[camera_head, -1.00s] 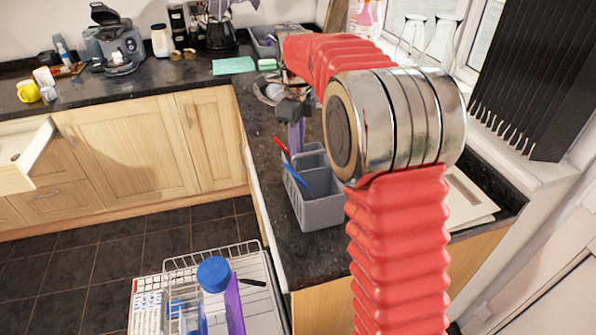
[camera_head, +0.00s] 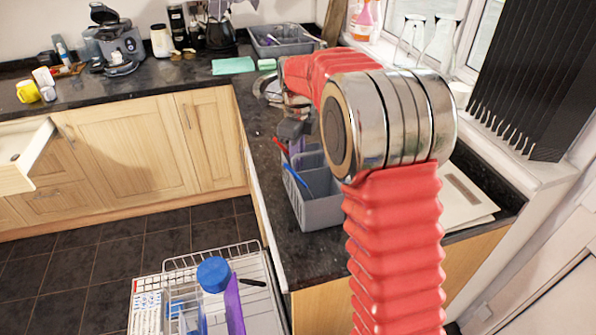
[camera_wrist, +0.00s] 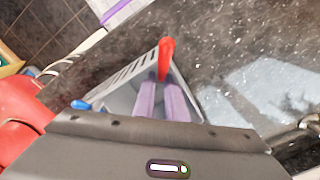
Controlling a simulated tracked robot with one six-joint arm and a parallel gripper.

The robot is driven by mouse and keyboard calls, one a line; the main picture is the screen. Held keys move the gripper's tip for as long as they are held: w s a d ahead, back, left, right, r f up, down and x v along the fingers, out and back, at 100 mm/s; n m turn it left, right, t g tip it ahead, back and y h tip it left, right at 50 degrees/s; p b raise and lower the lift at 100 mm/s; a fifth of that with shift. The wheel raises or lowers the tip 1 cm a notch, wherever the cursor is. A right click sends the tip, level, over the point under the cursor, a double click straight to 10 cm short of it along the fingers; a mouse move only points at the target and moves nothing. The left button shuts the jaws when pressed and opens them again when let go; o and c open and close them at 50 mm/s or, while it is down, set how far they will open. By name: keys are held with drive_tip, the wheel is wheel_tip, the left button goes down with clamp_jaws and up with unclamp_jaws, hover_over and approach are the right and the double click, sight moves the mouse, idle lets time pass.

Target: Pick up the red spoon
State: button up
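The red spoon (camera_head: 281,146) stands in the grey cutlery holder (camera_head: 320,213) on the dark countertop, its handle sticking up above the rim. In the wrist view the red handle (camera_wrist: 166,57) shows just beyond and between the purple fingertips of my gripper (camera_wrist: 160,82). The fingers are close together with a narrow gap. Whether they press on the handle cannot be told. The spoon's lower part is hidden. In the head view my gripper (camera_head: 296,148) is over the back of the holder, right beside the handle.
A blue-handled utensil (camera_head: 296,178) leans in the holder's front part. The sink lies behind the holder. A white board (camera_head: 468,200) lies to the right.

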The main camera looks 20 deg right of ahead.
idle(0.3)
clamp_jaws()
drive_tip(key=shift+r, duration=0.15)
wheel_tip(320, 180, up, 18)
idle(0.6)
drive_tip(key=shift+s, duration=0.1)
idle(0.6)
